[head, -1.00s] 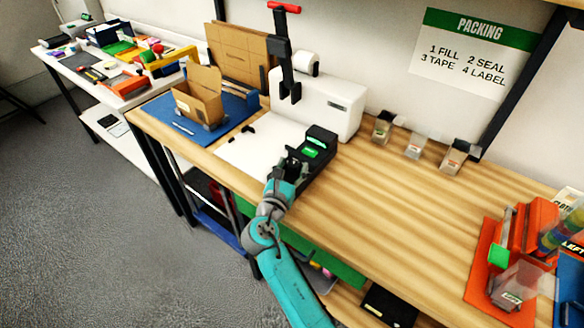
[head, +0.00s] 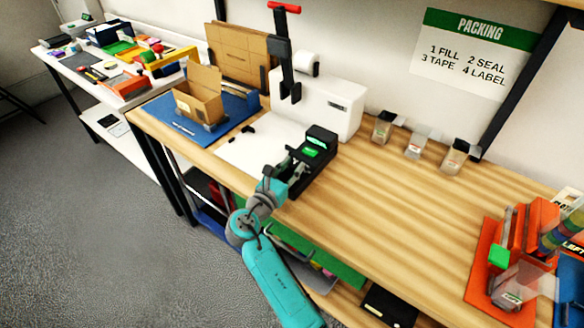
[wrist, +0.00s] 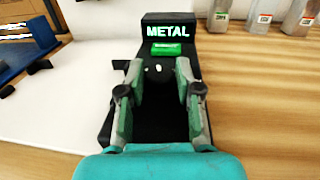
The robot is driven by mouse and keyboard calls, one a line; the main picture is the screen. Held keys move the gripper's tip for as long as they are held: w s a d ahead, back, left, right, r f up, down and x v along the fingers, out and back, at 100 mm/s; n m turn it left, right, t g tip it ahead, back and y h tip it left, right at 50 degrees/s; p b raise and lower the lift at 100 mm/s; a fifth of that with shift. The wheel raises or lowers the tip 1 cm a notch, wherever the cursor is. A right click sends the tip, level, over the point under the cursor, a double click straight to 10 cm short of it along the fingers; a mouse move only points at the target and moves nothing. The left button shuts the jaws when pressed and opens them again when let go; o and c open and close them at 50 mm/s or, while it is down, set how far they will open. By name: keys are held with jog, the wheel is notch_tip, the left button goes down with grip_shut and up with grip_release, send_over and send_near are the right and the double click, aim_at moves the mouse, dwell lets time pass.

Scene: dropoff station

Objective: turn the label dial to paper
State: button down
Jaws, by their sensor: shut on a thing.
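The label device (head: 318,150) is a black box on the bench with a dark raised head. In the wrist view its screen (wrist: 167,31) reads METAL in white, above a small green label (wrist: 166,49). The dark dial (wrist: 158,70) with a white mark sits just below that label, between my fingers and largely hidden by them. My gripper (wrist: 160,76) is shut on the dial, one finger on each side. In the head view my gripper (head: 289,166) reaches the device from the front, and the dial cannot be made out there.
A white printer (head: 325,105) stands behind the device, and an open carton (head: 199,98) lies to the left on a blue mat. Several small clear bins (head: 414,147) line the back. An orange tray (head: 485,268) is at the right. The bench between is clear.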

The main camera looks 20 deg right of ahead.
jog(key=shift+w+a+m+g+h, duration=0.1)
jog(key=shift+m+g+h, duration=0.9)
jog(key=shift+g, duration=0.45)
jog(key=shift+w+a+m+g+h, duration=0.1)
jog(key=shift+m+g+h, duration=0.7)
jog(key=shift+m+g, duration=0.55)
jog(key=shift+g, duration=0.4)
jog(key=c, duration=0.8)
grip_release()
jog(key=v, duration=1.2)
jog(key=shift+f, duration=0.1)
